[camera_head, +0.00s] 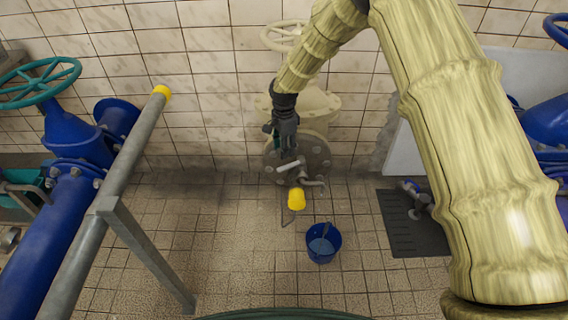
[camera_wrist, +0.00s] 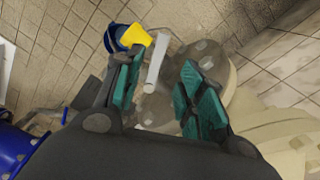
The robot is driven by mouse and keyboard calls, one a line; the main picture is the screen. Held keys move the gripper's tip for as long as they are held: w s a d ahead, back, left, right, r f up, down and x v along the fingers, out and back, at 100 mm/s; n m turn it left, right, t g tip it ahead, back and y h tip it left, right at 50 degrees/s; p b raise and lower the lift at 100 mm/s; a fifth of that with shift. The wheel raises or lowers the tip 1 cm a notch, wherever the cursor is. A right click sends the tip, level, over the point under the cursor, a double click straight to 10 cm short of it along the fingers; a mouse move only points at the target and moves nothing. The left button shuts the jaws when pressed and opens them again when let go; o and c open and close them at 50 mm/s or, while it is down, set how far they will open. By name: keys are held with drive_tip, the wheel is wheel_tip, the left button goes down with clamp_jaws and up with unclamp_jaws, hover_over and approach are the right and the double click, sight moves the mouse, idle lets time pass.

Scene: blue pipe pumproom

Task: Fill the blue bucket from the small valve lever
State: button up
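The blue bucket (camera_head: 323,257) stands upright on the tiled floor, below and right of the flanged valve body. Its inside shows a paler blue-grey surface; I cannot tell whether that is water. In the wrist view the bucket (camera_wrist: 113,39) is partly hidden behind a yellow end cap. The small valve lever (camera_head: 288,166) is a pale bar on the front of the round grey flange. In the wrist view the lever (camera_wrist: 157,60) shows between the finger lines, beyond the fingertips. My gripper (camera_head: 283,145) is just above the lever; its green-padded fingers (camera_wrist: 162,85) are apart and empty.
A yellow-capped part (camera_head: 297,199) sticks out below the flange (camera_head: 315,152), beside a small bent spout (camera_head: 313,183). A grey rail (camera_head: 128,150) with a yellow end and blue pipes stand at left. A dark mat (camera_head: 412,235) lies at right. Floor around the bucket is clear.

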sight(285, 167)
wheel_tip(285, 167, down, 9)
drive_tip(key=shift+r, duration=0.15)
drive_tip(key=shift+c, duration=0.4)
drive_tip(key=shift+d, duration=0.1)
clamp_jaws()
